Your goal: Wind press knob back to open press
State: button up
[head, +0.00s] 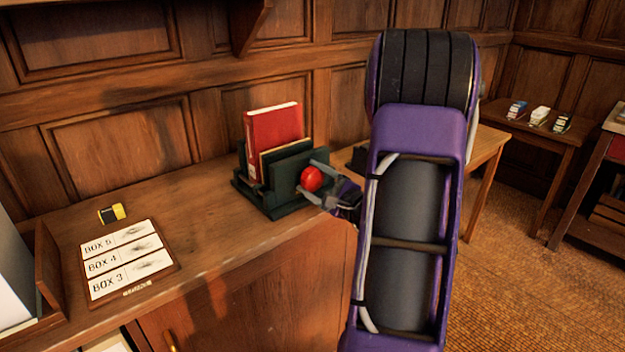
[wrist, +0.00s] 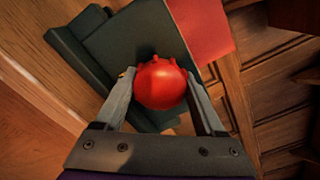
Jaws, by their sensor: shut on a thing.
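The press (head: 277,205) is dark green and stands on the wooden cabinet top. A red book (head: 272,135) and a thinner tan-edged piece stand upright in it. The round red knob (head: 311,178) is on the press's right-hand side. My gripper (head: 314,179) reaches in from the right and is shut on the knob, a finger on either side. In the wrist view the knob (wrist: 160,85) sits between the fingertips, with the green press (wrist: 120,50) and the red book (wrist: 198,28) behind it. The screw behind the knob is hidden.
A board with box labels (head: 125,262) and a yellow-black object (head: 112,213) lie on the cabinet top (head: 205,240) at the left. A panelled wall stands close behind. My arm hides part of a table at the right. A far side table (head: 540,128) holds small items.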

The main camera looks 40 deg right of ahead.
jog(key=n, duration=0.8)
jog(key=shift+n, duration=0.3)
jog(key=n, duration=0.3)
jog(key=shift+n, duration=0.9)
jog(key=shift+n, duration=1.2)
jog(key=o, duration=1.3)
jog(key=shift+s+d, duration=0.2)
jog(key=shift+s, duration=2.1)
jog(key=shift+s+d, duration=0.15)
jog(key=shift+s, duration=2.1)
